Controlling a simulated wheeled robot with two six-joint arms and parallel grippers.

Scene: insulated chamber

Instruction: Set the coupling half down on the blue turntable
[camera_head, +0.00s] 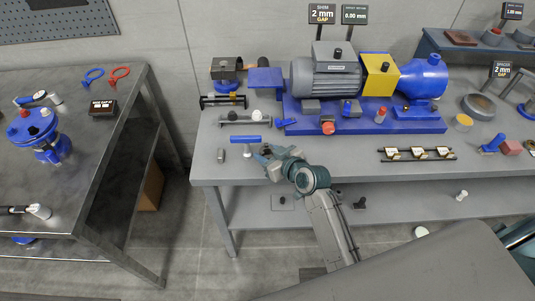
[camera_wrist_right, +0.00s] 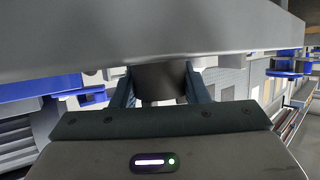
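My right gripper (camera_head: 272,163) is at the front edge of the grey workbench, toward its left end. In the right wrist view, its two fingers (camera_wrist_right: 160,88) stand on either side of a dark, round-sided piece (camera_wrist_right: 160,76) and appear to touch it. This looks like the coupling half; its top is hidden behind a large grey slab. In the head view the held piece is too small and covered to make out. A blue T-shaped piece (camera_head: 239,139) stands just left of the gripper. My left gripper is not in view.
A grey motor (camera_head: 325,78) and a blue pump (camera_head: 423,78) sit on a blue base (camera_head: 360,122) behind the gripper. A small grey cylinder (camera_head: 220,155) stands at the front left. A rack (camera_head: 417,154) is to the right. A separate dark table (camera_head: 95,135) stands left, across a gap.

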